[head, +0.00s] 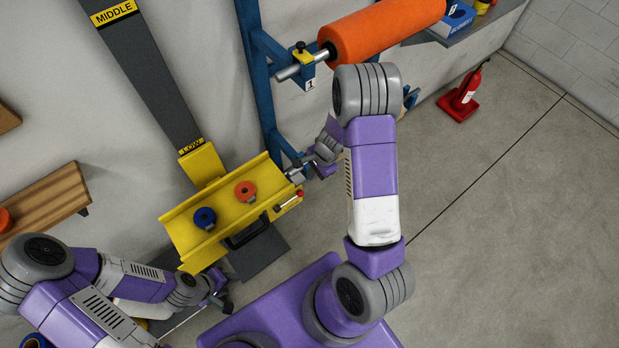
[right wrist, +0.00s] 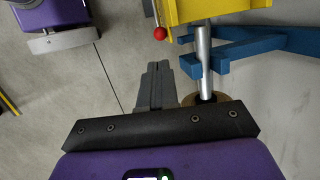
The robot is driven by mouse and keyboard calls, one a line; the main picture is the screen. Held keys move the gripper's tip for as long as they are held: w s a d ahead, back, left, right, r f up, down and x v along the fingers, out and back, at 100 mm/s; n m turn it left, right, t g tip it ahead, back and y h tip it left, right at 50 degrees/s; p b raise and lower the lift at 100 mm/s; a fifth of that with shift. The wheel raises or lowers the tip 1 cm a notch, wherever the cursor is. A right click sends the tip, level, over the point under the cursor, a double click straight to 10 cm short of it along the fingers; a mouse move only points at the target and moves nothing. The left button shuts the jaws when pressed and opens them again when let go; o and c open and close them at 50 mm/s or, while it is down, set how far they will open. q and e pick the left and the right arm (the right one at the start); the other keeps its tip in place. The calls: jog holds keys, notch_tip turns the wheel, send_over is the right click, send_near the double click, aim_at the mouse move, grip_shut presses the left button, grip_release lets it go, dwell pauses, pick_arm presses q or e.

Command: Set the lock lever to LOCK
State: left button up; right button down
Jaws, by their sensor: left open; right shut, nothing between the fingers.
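The lock lever appears to be the small rod with a red ball knob (head: 299,194) at the right end of the yellow carriage (head: 185,229). In the right wrist view the red ball (right wrist: 160,33) hangs beside a yellow block (right wrist: 215,8). My right gripper (head: 294,176) is close to that end of the carriage. In its wrist view the fingers (right wrist: 157,68) are shut and empty, pointing toward the red ball with a gap between them. No LOCK marking is readable. My left gripper (head: 226,304) is open and empty, low and left of the carriage.

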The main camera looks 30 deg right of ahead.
aim_at(301, 192)
pick_arm(q)
notch_tip(301, 192, down, 4)
jog(key=b, duration=0.4)
jog(key=shift+f, duration=0.15)
pick_arm(e)
jog(key=x, duration=1.2)
jog(key=shift+f, duration=0.2)
pick_arm(q)
jog(key=shift+f, duration=0.1)
pick_arm(e)
jog(key=shift+f, duration=0.1)
